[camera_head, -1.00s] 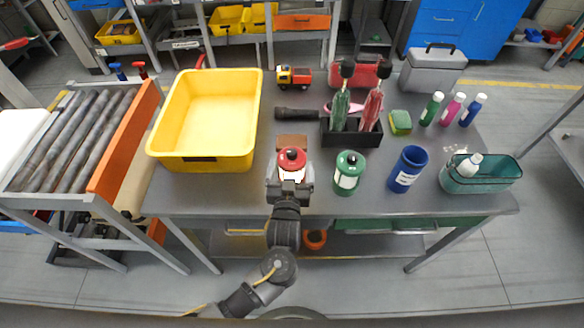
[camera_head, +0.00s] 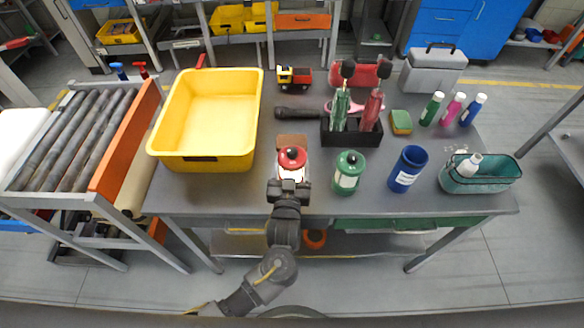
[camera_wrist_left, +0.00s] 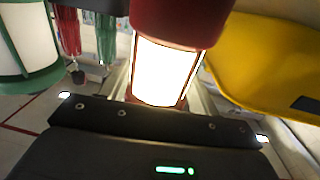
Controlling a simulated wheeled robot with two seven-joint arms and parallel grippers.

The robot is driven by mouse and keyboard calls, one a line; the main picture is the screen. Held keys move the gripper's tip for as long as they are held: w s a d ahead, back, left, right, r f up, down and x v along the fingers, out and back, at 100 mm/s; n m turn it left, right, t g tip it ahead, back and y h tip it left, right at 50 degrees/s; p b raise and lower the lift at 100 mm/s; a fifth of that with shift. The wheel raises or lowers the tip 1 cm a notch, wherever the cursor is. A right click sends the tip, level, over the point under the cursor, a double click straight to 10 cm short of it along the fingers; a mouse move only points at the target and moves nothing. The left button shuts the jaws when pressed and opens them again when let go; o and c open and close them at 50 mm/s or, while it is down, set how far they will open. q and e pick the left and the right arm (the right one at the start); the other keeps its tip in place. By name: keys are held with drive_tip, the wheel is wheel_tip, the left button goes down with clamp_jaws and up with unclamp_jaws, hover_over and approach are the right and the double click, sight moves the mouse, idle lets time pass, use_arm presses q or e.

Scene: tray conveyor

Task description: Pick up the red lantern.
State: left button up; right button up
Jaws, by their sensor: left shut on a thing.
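The red lantern (camera_head: 292,157) has a red cap and a glowing white body, and it is near the front edge of the grey table. My left gripper (camera_head: 289,182) is shut on it from the front. In the left wrist view the lantern (camera_wrist_left: 165,70) stands close in front of the palm, its red cap at the top and its lit body between the fingers. Whether its base touches the table cannot be told. My right gripper is not in view.
A green lantern (camera_head: 347,174) stands just right, then a blue cup (camera_head: 407,169) and a teal basket (camera_head: 480,184). A big yellow bin (camera_head: 250,150) is at left. A black caddy (camera_head: 352,138) with bottles stands behind. A brown block (camera_head: 291,140) lies behind the red lantern.

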sight(292, 160)
use_arm(q)
drive_tip(key=shift+r+p, duration=0.35)
drive_tip(key=shift+r, duration=0.3)
wheel_tip(292, 160, up, 3)
drive_tip(key=p, duration=0.2)
drive_tip(key=shift+f+p, duration=0.2)
drive_tip(key=shift+p, duration=0.1)
drive_tip(key=s+r+p, duration=0.6)
drive_tip(key=s+r, duration=0.2)
drive_tip(key=s, duration=0.6)
drive_tip(key=shift+r+p, duration=0.35)
drive_tip(key=shift+r, duration=0.05)
